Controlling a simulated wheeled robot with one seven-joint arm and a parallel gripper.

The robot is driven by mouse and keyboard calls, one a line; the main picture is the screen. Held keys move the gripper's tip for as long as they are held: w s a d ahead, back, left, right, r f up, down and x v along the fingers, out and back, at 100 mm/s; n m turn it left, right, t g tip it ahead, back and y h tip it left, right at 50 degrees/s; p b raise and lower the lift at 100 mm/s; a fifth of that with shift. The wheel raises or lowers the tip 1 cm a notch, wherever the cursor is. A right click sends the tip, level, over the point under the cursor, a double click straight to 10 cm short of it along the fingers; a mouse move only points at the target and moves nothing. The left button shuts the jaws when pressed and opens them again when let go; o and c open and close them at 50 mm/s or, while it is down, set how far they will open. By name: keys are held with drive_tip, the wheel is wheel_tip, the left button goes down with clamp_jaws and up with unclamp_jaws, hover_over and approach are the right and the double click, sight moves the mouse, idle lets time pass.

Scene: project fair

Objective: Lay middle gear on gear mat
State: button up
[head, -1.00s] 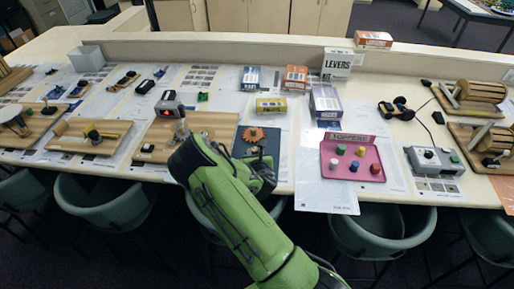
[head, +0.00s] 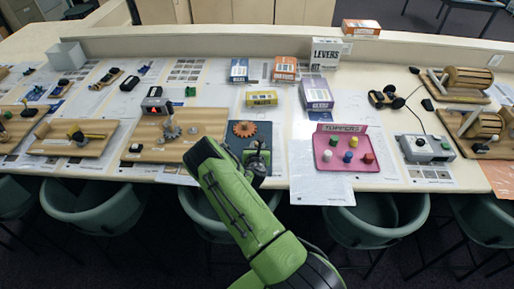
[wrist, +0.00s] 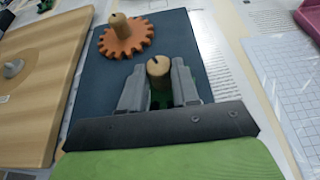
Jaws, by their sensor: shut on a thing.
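My gripper (wrist: 160,85) is shut on a wooden knob (wrist: 158,68). A little green shows below the knob between the fingers; the rest of the held part, likely the middle gear, is hidden. The dark blue gear mat (wrist: 190,45) lies under and beyond my gripper. An orange gear (wrist: 112,42) with a wooden knob lies on the mat's far part. In the head view my gripper (head: 257,158) is over the near right part of the mat (head: 265,130), just in front of the orange gear (head: 243,129). I cannot tell whether the held part touches the mat.
A wooden board (head: 205,120) with grey gears is left of the mat. A pink tray (head: 328,161) with several pegs stands to the right. Chairs line the table's front edge.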

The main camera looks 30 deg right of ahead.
drive_tip(key=o, duration=1)
drive_tip(key=shift+o, duration=0.2)
